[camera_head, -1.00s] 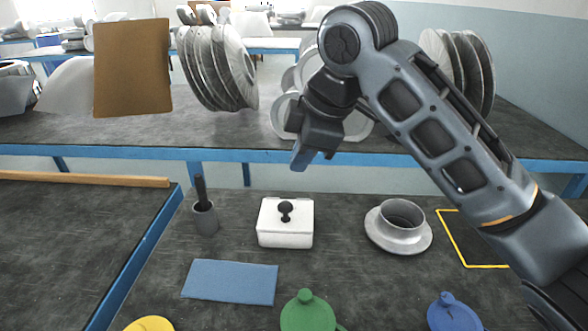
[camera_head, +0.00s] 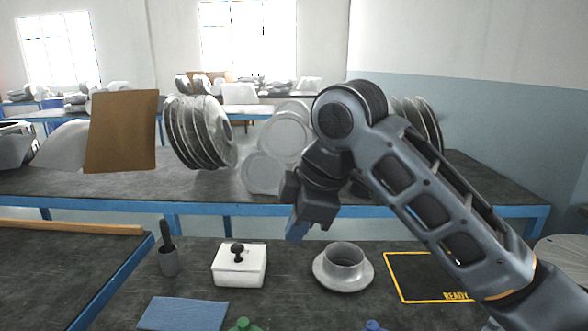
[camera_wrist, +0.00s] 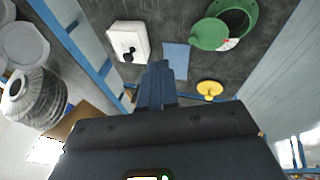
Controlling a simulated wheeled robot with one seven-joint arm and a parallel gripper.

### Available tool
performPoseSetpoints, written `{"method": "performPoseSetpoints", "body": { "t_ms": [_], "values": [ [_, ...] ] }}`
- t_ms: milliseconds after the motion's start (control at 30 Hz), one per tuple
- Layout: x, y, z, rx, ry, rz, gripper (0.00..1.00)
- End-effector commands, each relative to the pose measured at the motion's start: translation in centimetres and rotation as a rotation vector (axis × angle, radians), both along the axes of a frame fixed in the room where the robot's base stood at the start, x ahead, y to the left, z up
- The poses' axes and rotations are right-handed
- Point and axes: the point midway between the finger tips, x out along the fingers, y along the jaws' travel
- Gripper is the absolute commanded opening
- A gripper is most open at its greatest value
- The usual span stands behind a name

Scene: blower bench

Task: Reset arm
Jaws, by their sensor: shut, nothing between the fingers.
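My gripper (camera_head: 296,230) hangs at the end of my raised, folded arm, in front of the back bench and above the front bench's far edge. Its blue fingers (camera_wrist: 158,85) are together in the wrist view, with nothing between them. In the head view it is above and between a white lidded box (camera_head: 239,270) and a grey flanged ring (camera_head: 343,268), apart from both. The white box also shows in the wrist view (camera_wrist: 130,42), with a black knob on its lid.
Discs (camera_head: 198,132) stand behind.

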Motion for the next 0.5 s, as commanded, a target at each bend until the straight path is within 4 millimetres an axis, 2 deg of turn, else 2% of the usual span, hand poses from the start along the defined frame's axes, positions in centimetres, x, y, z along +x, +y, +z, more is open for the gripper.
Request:
{"method": "performPoseSetpoints", "body": {
  "t_ms": [500],
  "values": [
    [-1.4,3.1,-3.1,0.210,0.003,-0.060,0.00]
  ]
}}
